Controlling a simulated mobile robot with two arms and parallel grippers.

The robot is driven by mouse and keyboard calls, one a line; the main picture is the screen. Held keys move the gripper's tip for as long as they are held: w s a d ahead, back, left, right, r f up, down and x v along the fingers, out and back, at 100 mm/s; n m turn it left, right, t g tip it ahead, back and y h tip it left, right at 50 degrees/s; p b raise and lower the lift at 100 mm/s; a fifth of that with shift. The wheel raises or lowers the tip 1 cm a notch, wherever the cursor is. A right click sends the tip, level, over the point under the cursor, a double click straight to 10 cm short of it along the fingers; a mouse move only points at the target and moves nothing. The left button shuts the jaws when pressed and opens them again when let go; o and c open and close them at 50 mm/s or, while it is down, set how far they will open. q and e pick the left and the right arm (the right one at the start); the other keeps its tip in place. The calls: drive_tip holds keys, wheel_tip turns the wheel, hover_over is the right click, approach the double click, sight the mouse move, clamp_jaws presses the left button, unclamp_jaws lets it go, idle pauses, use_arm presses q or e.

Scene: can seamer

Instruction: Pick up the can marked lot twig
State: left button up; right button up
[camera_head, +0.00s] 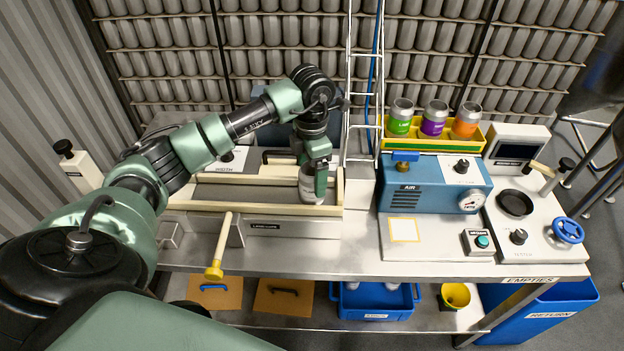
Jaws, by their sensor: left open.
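My left gripper (314,182) points down at the right end of a cream-railed conveyor bed (250,190). It is open, with its green fingers beside a pale silver can (308,194). The gripper hides part of this can, and I cannot tell whether the fingers touch it. I can read no lot mark on it. My right gripper is not in view.
A white wire ladder-like rack (349,110) rises just right of the gripper. A blue air box (436,188) with a gauge stands right of the bed. A yellow-ended lever (215,268) sticks out in front. Racks of many cans (170,60) fill the back.

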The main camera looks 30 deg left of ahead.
use_arm(q)
drive_tip(key=f, duration=0.2)
drive_tip(key=f+p, duration=0.1)
drive_tip(key=shift+w+d+f, duration=0.2)
drive_tip(key=shift+d, duration=0.05)
drive_tip(key=shift+f, duration=0.15)
drive_tip(key=c, duration=1.4)
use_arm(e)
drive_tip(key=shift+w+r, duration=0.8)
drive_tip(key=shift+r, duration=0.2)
